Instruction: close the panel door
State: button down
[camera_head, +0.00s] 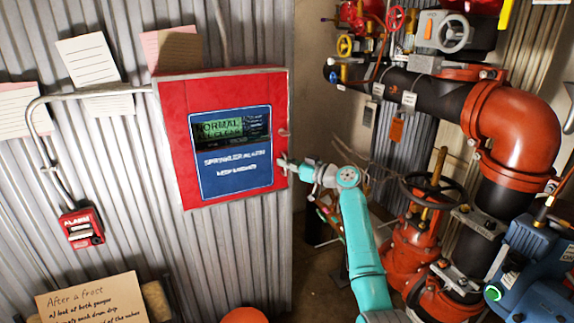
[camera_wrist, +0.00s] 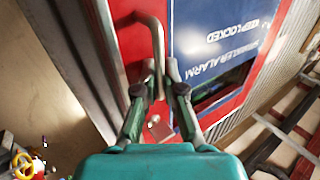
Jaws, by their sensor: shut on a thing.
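The red panel door (camera_head: 182,125) is on the corrugated wall in the head view, with a blue label and a small green display window reading NORMAL. It looks flush or nearly flush with its grey frame; I cannot tell whether a narrow gap is left. My gripper (camera_head: 284,164) is at the door's right edge. In the wrist view, the door (camera_wrist: 127,42) is seen close up, with a bent metal handle (camera_wrist: 158,38) near its edge. My gripper (camera_wrist: 158,80) is shut on the lower end of this handle. The fingers partly hide the grip point.
A red alarm box (camera_head: 82,228) and conduit are left of the panel. Orange and black pipes (camera_head: 510,120) with a handwheel valve (camera_head: 436,190) stand close on the right of my arm. A blue machine (camera_head: 535,265) is at the lower right.

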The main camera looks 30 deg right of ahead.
jog(key=shift+w+r, duration=0.1)
jog(key=shift+w, duration=0.15)
jog(key=c, duration=1.6)
grip_release()
jog(key=shift+w+d, duration=0.1)
jog(key=shift+o, duration=0.2)
jog(key=v, duration=1.2)
